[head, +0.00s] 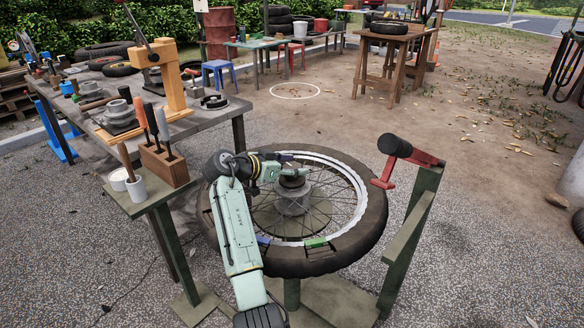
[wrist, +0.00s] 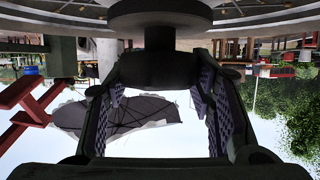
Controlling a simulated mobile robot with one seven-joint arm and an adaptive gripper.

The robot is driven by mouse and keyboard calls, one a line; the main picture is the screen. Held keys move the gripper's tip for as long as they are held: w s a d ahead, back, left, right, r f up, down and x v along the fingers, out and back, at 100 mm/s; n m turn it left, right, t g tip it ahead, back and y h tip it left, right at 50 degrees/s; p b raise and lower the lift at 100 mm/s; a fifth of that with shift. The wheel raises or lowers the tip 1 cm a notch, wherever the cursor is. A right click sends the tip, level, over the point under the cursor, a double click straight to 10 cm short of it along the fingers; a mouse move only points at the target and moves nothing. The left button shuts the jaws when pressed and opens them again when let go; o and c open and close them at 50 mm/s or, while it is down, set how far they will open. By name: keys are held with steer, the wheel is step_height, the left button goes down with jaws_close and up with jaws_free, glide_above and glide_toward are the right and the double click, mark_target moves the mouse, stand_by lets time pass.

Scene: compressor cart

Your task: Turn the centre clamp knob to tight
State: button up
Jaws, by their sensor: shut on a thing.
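The centre clamp knob (head: 292,182) is a dark round piece on top of the grey hub (head: 292,201) in the middle of the spoked wheel (head: 372,222). My gripper (head: 284,171) reaches over the tyre's far-left side and is closed around the knob from the side. In the wrist view the picture is upside down. The dark knob (wrist: 158,62) lies between the two patterned finger pads of my gripper (wrist: 157,90), and its broad dark disc shows above it. The far side of the knob is hidden, and I cannot read any tightness mark.
The wheel lies flat on a green stand with an upright post (head: 412,235) and a red arm with a black roller (head: 394,145) at right. A wooden block of tools (head: 165,165) stands left, before the cluttered workbench (head: 222,112).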

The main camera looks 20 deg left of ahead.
steer(key=o, duration=1.2)
steer(key=shift+c, duration=0.2)
steer(key=v, duration=1.2)
steer(key=shift+a+r, duration=0.1)
